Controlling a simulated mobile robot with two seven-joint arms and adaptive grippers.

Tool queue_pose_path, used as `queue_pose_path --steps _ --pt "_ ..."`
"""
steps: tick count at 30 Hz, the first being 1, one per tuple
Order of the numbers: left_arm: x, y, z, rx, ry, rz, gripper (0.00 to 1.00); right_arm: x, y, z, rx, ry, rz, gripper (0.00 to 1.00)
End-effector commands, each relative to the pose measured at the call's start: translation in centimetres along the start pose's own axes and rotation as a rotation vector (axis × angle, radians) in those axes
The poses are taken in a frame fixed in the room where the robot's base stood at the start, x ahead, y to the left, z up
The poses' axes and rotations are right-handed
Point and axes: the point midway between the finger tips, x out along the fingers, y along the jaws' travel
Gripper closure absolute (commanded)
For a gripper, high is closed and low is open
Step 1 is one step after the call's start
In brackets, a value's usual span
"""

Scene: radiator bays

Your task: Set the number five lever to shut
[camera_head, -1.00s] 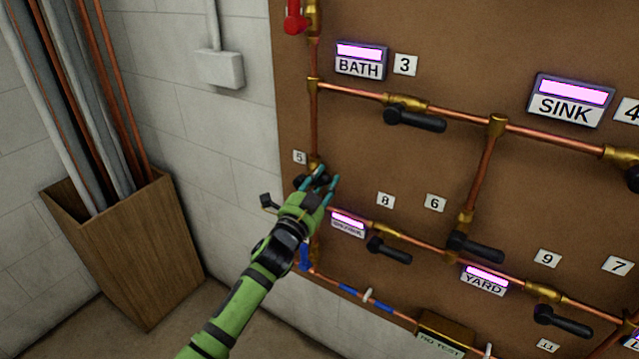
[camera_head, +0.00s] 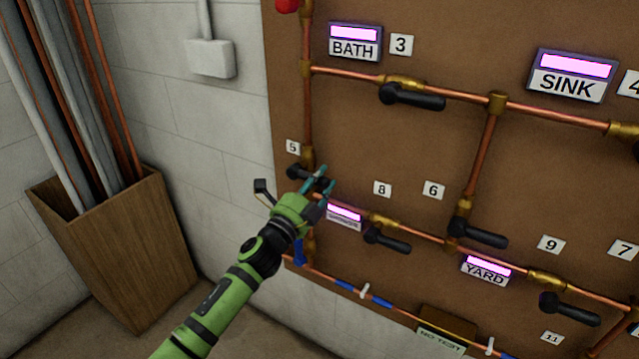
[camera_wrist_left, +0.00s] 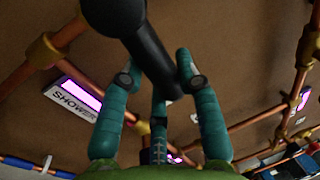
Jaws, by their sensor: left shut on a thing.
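The number five lever (camera_head: 297,172) is black and sits on the brass valve (camera_head: 307,158) of the left vertical copper pipe, below the "5" tag (camera_head: 292,147). Its handle points right and slightly down, across the pipe. My left gripper (camera_head: 321,181) is shut on this handle; its teal fingers partly hide the handle's end. In the left wrist view the black handle (camera_wrist_left: 147,52) comes down from its round hub and its end lies between my fingers (camera_wrist_left: 158,88). My right gripper is in neither view.
The SHOWER label (camera_head: 344,214) and the number eight lever (camera_head: 387,240) are close to the right of my gripper. A wooden bin of pipes (camera_head: 118,255) stands at left. Other levers and pipes cover the board (camera_head: 400,150).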

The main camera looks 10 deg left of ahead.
Motion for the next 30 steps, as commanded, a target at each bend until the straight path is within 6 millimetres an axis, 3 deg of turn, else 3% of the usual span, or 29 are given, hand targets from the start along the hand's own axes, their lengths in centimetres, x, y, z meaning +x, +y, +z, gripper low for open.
queue_pose_path --steps 10,11,12,23,30 --pt "0.1 -0.4 0.2 0.025 0.000 -0.006 1.00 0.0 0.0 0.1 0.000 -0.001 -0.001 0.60" --pt "0.1 -0.4 0.2 0.025 0.000 -0.006 0.59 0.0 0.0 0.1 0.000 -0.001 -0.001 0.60" --pt "0.1 -0.3 0.2 0.023 0.000 -0.006 0.43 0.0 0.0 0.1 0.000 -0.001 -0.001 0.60" --pt "-0.1 0.0 0.1 0.013 0.000 0.000 0.41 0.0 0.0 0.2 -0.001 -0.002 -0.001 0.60" --pt "-2.8 0.1 0.1 0.013 0.001 0.001 0.41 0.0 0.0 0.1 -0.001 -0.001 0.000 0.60"
